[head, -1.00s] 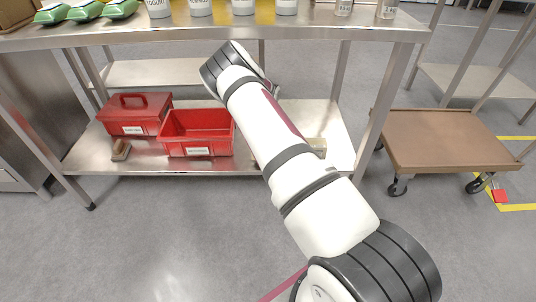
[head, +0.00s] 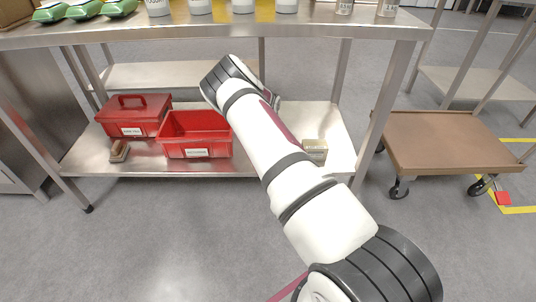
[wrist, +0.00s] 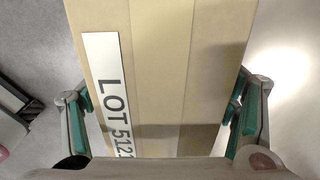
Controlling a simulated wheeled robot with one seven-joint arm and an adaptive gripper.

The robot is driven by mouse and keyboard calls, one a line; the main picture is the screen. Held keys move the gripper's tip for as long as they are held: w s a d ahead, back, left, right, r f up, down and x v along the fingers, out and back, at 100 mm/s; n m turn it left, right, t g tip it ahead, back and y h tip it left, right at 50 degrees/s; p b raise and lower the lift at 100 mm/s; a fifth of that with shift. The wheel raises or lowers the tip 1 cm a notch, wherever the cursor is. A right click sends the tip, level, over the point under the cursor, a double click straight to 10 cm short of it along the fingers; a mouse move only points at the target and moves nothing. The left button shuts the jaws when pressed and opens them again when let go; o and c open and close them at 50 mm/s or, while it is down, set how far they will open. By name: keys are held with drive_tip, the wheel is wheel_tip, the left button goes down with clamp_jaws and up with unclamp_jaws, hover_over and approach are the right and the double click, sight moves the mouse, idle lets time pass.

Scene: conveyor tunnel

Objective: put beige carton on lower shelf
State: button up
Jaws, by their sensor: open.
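A beige carton (wrist: 185,70) with a paler tape strip and a white "LOT" label fills the middle of the wrist view. My gripper (wrist: 165,105) is open, with one green-padded finger on each side of the carton; I cannot tell whether either finger touches it. In the head view a small beige carton (head: 315,150) is on the right part of the lower shelf (head: 338,125), partly behind my arm. It looks like the same carton, but its label does not show there. My gripper is hidden behind my arm in the head view.
A red toolbox (head: 135,115) and an open red bin (head: 195,135) stand on the left of the lower shelf, near a small brown-and-white object (head: 119,151). Table legs frame the shelf. A brown cart (head: 450,140) stands to the right. Tubs (head: 243,5) line the tabletop above.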

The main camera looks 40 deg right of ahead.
wheel_tip(320, 180, up, 8)
drive_tip(key=p, duration=0.3)
drive_tip(key=shift+f, duration=0.15)
drive_tip(key=shift+s, duration=0.1)
idle(0.4)
